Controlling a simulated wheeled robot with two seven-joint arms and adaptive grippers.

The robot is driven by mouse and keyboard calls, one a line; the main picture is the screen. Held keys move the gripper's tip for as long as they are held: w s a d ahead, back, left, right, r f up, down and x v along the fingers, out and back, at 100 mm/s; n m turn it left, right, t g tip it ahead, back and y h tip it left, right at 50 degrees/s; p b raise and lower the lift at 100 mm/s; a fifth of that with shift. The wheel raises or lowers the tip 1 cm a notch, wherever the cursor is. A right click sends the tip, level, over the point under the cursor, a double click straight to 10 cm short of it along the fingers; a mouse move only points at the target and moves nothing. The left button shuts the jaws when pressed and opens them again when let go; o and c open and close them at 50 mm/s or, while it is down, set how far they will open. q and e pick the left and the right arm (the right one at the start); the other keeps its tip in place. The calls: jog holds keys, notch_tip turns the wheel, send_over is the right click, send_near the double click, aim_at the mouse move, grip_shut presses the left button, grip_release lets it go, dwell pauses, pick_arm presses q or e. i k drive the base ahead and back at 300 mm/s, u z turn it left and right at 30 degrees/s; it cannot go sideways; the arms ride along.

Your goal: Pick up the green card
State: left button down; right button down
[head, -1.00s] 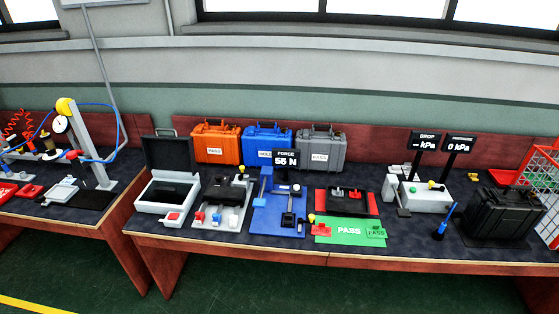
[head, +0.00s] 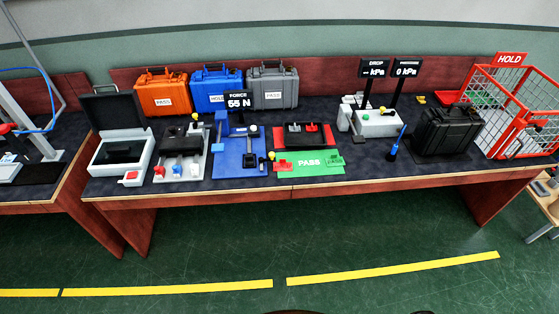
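The green card (head: 334,162) is small and lies at the right end of the green PASS mat (head: 310,169), near the front of the long bench. A small red card (head: 284,166) lies at the left end of the same mat. Behind the mat is a red panel (head: 328,143) with a black fixture (head: 307,137) on it. Neither of my grippers is in view.
A blue force stand (head: 240,160) is left of the mat. A grey leak tester (head: 376,124), a blue-handled tool (head: 395,148) and a black case (head: 447,131) are to the right. A red HOLD cage (head: 510,105) stands at the bench's right end. The floor in front is clear.

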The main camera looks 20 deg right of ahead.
aim_at(334, 162)
jog(key=z, duration=2.45)
jog(key=i, duration=1.7)
jog(key=u, duration=2.85)
